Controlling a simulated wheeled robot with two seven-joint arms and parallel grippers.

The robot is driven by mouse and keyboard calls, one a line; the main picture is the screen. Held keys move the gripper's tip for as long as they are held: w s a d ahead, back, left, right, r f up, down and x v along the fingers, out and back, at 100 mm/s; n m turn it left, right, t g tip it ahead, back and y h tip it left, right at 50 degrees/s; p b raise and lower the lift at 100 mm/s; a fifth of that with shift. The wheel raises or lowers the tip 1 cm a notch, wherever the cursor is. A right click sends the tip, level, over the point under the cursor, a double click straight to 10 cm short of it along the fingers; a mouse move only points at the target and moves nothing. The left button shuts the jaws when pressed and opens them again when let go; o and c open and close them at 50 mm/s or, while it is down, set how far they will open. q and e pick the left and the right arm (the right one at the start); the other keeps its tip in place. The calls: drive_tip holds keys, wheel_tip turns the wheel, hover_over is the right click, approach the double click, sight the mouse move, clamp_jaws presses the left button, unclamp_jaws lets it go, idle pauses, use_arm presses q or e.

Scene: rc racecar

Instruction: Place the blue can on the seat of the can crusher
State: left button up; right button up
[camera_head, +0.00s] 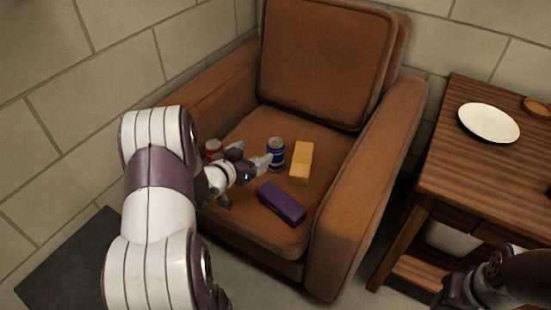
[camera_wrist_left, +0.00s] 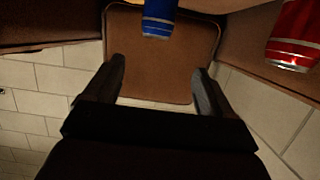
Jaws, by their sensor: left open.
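The blue can (camera_head: 276,154) stands upright on the seat of the brown armchair. My left gripper (camera_head: 251,156) is open and empty, just left of the can. In the left wrist view, the blue can (camera_wrist_left: 159,18) shows at the top edge, beyond the open fingertips (camera_wrist_left: 158,69) and roughly in line with the gap between them. The can is cut off by the frame there. My right gripper (camera_head: 462,290) shows partly at the bottom right, and its jaws cannot be made out. I cannot make out a can crusher in either view.
A red can (camera_head: 212,147) stands left of my left gripper, also in the wrist view (camera_wrist_left: 295,35). A yellow block (camera_head: 301,163) and a purple block (camera_head: 282,203) lie close by on the armchair seat (camera_head: 262,122). A wooden table (camera_head: 470,170) with a white plate (camera_head: 489,123) stands right.

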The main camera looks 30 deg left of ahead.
use_arm(q)
drive_tip(key=a+f+b+x, duration=0.1)
drive_tip(key=b+x, duration=0.2)
drive_tip(key=x, duration=0.4)
drive_tip(key=b, duration=0.4)
hover_over(276, 161)
drive_tip(key=shift+s+f, duration=0.1)
drive_tip(key=shift+f, duration=0.75)
drive_tip(key=shift+r+p, duration=0.15)
drive_tip(key=shift+p, duration=0.2)
drive_tip(key=c, duration=1.4)
